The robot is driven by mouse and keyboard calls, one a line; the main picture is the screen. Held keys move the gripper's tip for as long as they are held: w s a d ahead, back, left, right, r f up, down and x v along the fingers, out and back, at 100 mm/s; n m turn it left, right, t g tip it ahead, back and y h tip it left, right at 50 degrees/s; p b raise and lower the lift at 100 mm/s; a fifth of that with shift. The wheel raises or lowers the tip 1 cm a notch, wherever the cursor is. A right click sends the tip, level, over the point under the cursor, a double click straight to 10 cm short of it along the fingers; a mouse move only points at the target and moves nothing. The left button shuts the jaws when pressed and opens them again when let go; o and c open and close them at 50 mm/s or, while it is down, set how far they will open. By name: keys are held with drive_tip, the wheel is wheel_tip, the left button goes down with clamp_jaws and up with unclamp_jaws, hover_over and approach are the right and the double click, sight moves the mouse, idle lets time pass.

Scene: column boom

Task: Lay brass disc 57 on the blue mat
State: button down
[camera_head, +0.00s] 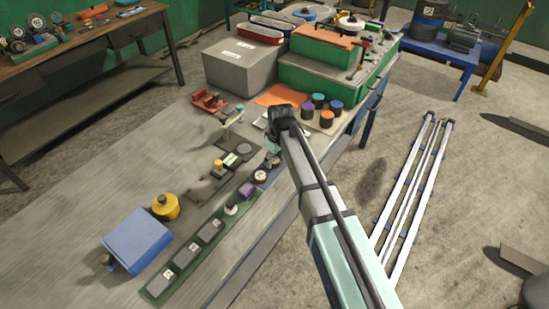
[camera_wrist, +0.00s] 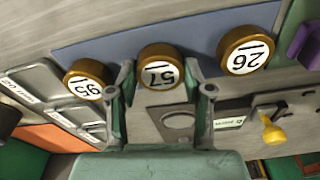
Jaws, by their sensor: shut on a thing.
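Brass disc 57 (camera_wrist: 160,73) is between the two fingers of my gripper (camera_wrist: 160,80) in the wrist view, its white number face toward the camera. My gripper is shut on it. The blue mat (camera_wrist: 190,38) spreads behind the disc, whose near edge lies around the mat's edge in the picture. I cannot tell whether the disc touches the mat. One brass disc (camera_wrist: 88,80) is to the left and brass disc 26 (camera_wrist: 246,50) to the right. In the head view my gripper's fingers and the disc it holds are largely hidden by my arm.
A yellow-knobbed piece (camera_wrist: 271,130) is right of my gripper in the wrist view. Free bench lies at left.

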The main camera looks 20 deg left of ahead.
sight(277, 162)
drive_tip(key=shift+f, duration=0.1)
drive_tip(key=shift+c, duration=2.3)
unclamp_jaws()
wheel_tip(277, 162, up, 12)
drive_tip(key=d+b, duration=0.1)
drive_tip(key=b, duration=0.2)
drive_tip(key=shift+s+d, duration=0.15)
drive_tip(key=shift+s, duration=0.2)
